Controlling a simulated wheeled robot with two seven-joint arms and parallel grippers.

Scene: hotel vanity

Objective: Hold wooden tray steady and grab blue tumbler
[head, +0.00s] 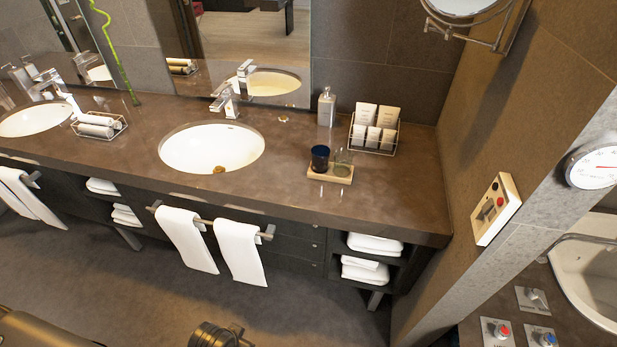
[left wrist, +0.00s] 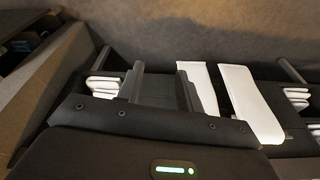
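The wooden tray (head: 330,179) lies on the brown counter, right of the near sink in the head view. The dark blue tumbler (head: 320,158) stands upright on its left part. A greenish clear tumbler (head: 343,164) stands on its right part. My left gripper shows in the left wrist view (left wrist: 160,84), its two fingers apart with nothing held between them. It is away from the tray and tumblers, which are not seen in that view. My right gripper is not in view.
A white sink (head: 212,148) is left of the tray. A soap bottle (head: 326,107) and a wire rack of white packets (head: 374,130) stand behind it. White towels (head: 240,252) hang below the counter's front edge. A stone wall (head: 500,150) bounds the counter's right end.

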